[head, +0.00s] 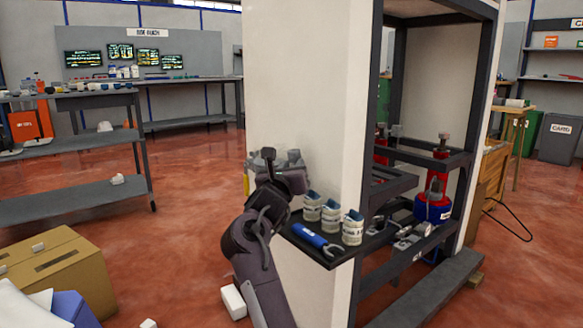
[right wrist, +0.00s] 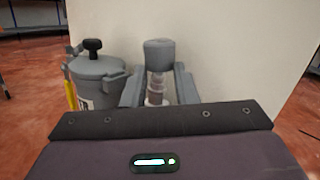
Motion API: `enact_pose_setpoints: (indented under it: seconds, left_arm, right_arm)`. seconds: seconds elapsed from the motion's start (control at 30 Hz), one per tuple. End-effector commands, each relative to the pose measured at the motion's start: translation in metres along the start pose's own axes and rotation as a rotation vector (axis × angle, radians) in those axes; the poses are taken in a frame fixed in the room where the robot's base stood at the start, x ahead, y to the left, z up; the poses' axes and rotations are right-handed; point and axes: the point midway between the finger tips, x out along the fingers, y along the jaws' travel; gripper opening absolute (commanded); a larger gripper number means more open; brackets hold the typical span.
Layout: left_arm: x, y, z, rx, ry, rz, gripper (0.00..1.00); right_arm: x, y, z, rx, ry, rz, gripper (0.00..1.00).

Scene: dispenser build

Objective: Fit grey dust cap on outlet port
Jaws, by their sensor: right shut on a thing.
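My right gripper (right wrist: 159,68) has its two grey fingers on either side of a grey, round cap-like piece (right wrist: 159,52) and is shut on it. Below this grey dust cap, a pale, ringed stem (right wrist: 156,90), which looks like the outlet port, shows between the fingers. I cannot tell whether the cap is seated on it. In the head view my right gripper (head: 290,180) is in front of the white panel, and my own wrist hides most of the cap and port. My left gripper is not in view.
A grey canister (right wrist: 98,80) with a black knob stands left of the fingers, close to the white panel (head: 300,70). A dark rack (head: 430,155) stands right.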

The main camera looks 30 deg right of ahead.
Motion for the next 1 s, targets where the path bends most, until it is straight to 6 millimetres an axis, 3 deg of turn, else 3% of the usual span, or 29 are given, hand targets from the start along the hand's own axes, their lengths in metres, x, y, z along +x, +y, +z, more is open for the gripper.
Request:
enact_pose_setpoints:
  seconds: [1.0]
  left_arm:
    - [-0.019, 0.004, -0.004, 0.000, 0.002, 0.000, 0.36]
  right_arm:
    - [-0.003, 0.005, -0.024, 0.000, 0.000, 0.000, 0.03]
